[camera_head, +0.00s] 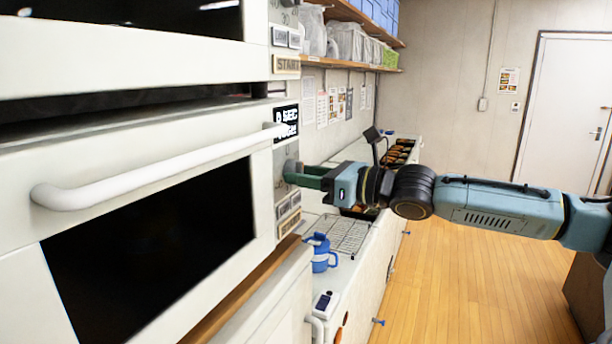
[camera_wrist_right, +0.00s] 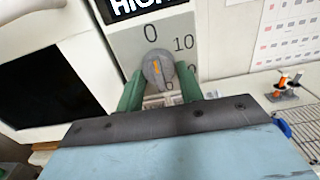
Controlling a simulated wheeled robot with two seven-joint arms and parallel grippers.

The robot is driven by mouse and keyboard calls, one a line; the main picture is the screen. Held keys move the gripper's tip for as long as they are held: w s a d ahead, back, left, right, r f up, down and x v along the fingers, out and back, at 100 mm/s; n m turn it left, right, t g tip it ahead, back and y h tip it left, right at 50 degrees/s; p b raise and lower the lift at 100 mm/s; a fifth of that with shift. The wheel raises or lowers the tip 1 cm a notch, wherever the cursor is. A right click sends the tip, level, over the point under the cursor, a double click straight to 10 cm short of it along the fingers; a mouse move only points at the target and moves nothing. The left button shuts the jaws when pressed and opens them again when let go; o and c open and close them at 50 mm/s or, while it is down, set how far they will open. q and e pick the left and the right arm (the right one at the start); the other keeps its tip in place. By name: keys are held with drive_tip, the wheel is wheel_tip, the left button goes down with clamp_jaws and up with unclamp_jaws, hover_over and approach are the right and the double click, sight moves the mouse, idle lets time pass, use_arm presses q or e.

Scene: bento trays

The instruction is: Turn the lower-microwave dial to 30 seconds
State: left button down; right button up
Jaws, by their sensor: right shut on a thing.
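The lower microwave (camera_head: 110,150) fills the left of the head view, with a white bar handle, a dark door window and a control panel on its right side. Its grey dial (camera_wrist_right: 158,69) shows in the right wrist view, with an orange mark on its face and the numbers 0 and 10 printed around it; lower numbers are partly hidden. My right gripper (camera_wrist_right: 160,90) has its green fingers on either side of the dial and is shut on it. In the head view the right gripper (camera_head: 290,172) reaches the panel from the right and hides the dial. My left gripper is not in view.
An upper microwave (camera_head: 130,40) sits above. Below and right is a counter with a blue jug (camera_head: 320,254), a wire rack (camera_head: 345,234) and a tray of food (camera_head: 398,152). Shelves hang above the counter. The wooden floor (camera_head: 450,280) is open at right.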

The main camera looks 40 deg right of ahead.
drive_tip(key=shift+m, duration=0.3)
drive_tip(key=m, duration=1.7)
drive_tip(key=shift+s+a+r+p, duration=0.15)
drive_tip(key=shift+a+r+p, duration=0.05)
drive_tip(key=shift+r+p, duration=0.15)
drive_tip(key=m, duration=0.9)
drive_tip(key=shift+r, duration=0.1)
drive_tip(key=m, duration=0.5)
drive_tip(key=shift+d+p, duration=0.15)
drive_tip(key=shift+p, duration=0.15)
drive_tip(key=shift+m, duration=2)
